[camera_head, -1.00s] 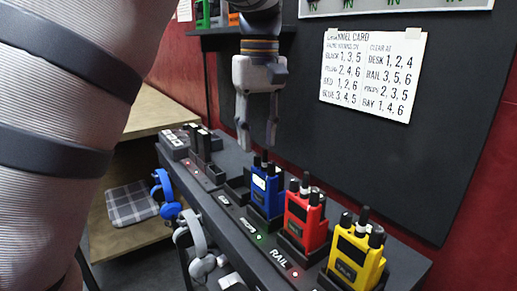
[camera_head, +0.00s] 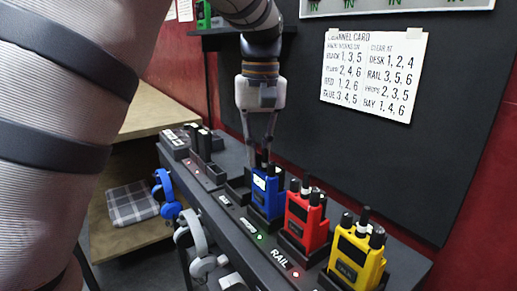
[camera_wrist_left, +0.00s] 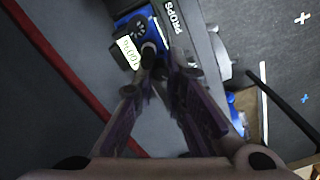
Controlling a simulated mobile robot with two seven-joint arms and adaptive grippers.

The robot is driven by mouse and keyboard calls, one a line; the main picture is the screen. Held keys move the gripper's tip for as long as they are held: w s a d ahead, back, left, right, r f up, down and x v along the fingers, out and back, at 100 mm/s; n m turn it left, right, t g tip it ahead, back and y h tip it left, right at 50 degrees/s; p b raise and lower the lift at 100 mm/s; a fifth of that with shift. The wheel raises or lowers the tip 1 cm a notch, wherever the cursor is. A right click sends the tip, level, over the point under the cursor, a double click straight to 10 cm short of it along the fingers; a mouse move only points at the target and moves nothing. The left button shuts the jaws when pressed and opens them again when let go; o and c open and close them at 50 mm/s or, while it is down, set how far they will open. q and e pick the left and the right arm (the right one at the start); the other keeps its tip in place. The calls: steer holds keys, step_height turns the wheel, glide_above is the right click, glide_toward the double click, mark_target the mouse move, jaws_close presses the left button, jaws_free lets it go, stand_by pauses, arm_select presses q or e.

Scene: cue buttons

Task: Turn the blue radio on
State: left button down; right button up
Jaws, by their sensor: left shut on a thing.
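The blue radio (camera_head: 267,196) stands upright in its dock on the long dark counter, left of the red radio (camera_head: 307,220) and the yellow radio (camera_head: 356,256). My left gripper (camera_head: 264,155) points down from above, with its fingertips at the top of the blue radio. In the left wrist view the blue radio (camera_wrist_left: 148,28) shows a pale label and a dark round dial, and my left gripper (camera_wrist_left: 160,78) is closed around a dark knob (camera_wrist_left: 149,50) on its top. The fingertips partly hide that knob. My right gripper is not in view.
A channel card (camera_head: 373,72) hangs on the dark panel behind. Empty dock places and a black radio (camera_head: 204,143) are on the counter's left part. Blue headphones (camera_head: 166,190) and grey headphones (camera_head: 192,240) hang at the counter's front. The counter carries small indicator lights.

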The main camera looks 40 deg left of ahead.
mark_target(259, 155)
arm_select(q)
steer(key=shift+m, duration=0.3)
steer(key=c, duration=1.6)
jaws_free()
step_height(259, 155, up, 12)
